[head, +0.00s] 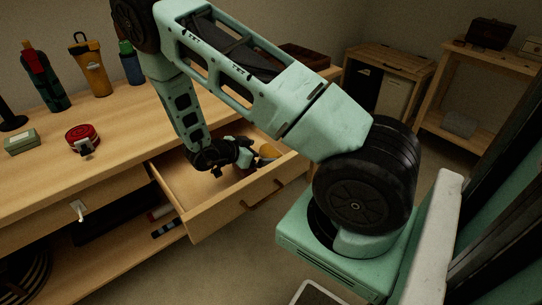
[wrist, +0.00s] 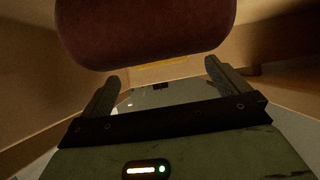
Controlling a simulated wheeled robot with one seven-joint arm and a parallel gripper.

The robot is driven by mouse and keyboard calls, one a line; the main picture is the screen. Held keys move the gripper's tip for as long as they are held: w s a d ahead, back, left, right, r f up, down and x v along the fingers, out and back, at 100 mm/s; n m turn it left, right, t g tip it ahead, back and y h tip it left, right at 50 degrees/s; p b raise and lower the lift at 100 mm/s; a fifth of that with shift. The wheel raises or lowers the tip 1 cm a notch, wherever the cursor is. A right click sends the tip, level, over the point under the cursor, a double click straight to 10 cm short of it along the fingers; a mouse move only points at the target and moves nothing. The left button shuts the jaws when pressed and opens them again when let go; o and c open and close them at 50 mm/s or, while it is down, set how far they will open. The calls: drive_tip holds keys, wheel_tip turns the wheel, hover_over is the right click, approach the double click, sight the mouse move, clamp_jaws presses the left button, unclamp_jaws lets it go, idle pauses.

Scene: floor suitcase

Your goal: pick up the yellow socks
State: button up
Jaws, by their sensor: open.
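My gripper (head: 243,158) is down in the open drawer (head: 172,178), near its far right corner. In the wrist view its two fingers stand wide apart, with the gap between them empty (wrist: 162,76). A thin yellow patch (wrist: 163,65), perhaps the yellow socks, shows just beyond the fingertips, mostly hidden behind a dark red rounded thing (wrist: 145,32). In the head view a yellow-orange thing (head: 268,150) lies in the drawer beside my gripper, partly hidden by my arm. I cannot tell its full shape.
The drawer's walls close in around my gripper; its left part is bare. On the counter stand a dark red-green bottle (head: 45,78), an orange bottle (head: 92,68), a blue-green bottle (head: 131,64), a red round thing (head: 82,136) and a green box (head: 21,142).

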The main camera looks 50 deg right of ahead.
sight(269, 151)
drive_tip(key=x, duration=0.4)
drive_tip(key=shift+d, duration=0.15)
drive_tip(key=c, duration=0.9)
drive_tip(key=shift+r, duration=0.15)
drive_tip(key=shift+c, duration=0.2)
